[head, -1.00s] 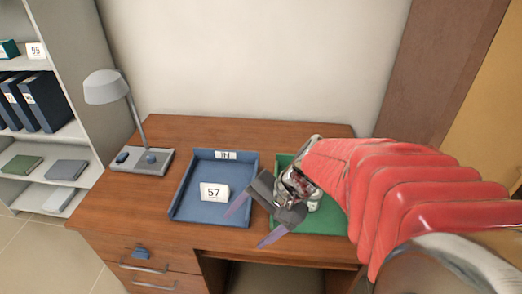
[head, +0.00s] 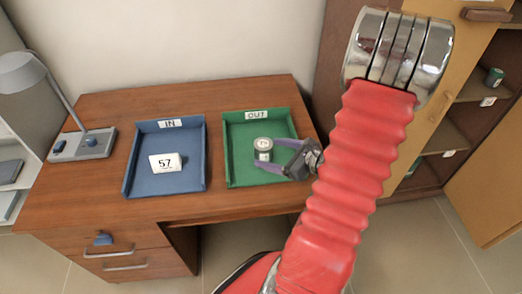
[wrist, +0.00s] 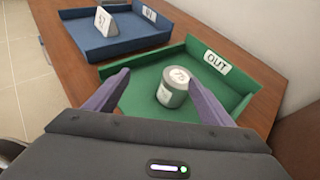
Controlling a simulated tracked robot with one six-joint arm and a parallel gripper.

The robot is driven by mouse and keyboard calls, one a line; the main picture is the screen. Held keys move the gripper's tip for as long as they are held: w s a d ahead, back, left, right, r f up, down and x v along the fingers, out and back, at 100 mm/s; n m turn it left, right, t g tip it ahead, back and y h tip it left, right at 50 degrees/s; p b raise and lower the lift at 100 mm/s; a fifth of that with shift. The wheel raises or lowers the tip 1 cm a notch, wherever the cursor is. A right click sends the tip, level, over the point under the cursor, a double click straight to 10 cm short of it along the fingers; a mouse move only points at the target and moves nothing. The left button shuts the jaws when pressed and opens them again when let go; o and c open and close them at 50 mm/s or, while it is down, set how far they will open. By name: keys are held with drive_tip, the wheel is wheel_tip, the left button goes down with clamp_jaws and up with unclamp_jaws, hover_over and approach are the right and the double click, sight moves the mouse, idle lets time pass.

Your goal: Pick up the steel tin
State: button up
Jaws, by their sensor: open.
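The steel tin (head: 263,149) is a small grey cylinder with a white label on its lid, standing upright in the green OUT tray (head: 236,177). My gripper (head: 277,157) is open, its purple fingers pointing left toward the tin from the right side of the tray. In the wrist view the tin (wrist: 173,88) lies ahead, between the lines of the two spread fingers and nearer the right one. I cannot tell whether a finger touches it. Nothing is held.
A blue IN tray (head: 131,177) with a white card marked 57 (head: 166,163) is left of the green tray. A grey lamp (head: 84,144) stands at the desk's left. An open cabinet (head: 455,110) is at the right. The trays have raised walls.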

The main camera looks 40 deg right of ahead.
sight(270, 150)
drive_tip(key=d, duration=0.1)
drive_tip(key=s+d+f+m+h, duration=0.1)
drive_tip(key=d+m, duration=0.1)
drive_tip(key=shift+s+d+f+t, duration=0.15)
drive_tip(key=shift+s+f+t, duration=0.15)
drive_tip(key=shift+s+f, duration=0.1)
drive_tip(key=shift+w, duration=0.15)
drive_tip(key=x, duration=0.7)
drive_tip(key=shift+w+f, duration=0.15)
drive_tip(key=shift+w, duration=0.1)
drive_tip(key=shift+w+f, duration=0.15)
drive_tip(key=shift+w, duration=0.25)
drive_tip(key=shift+d+x, duration=0.2)
drive_tip(key=shift+x, duration=2.45)
drive_tip(key=shift+c, duration=0.3)
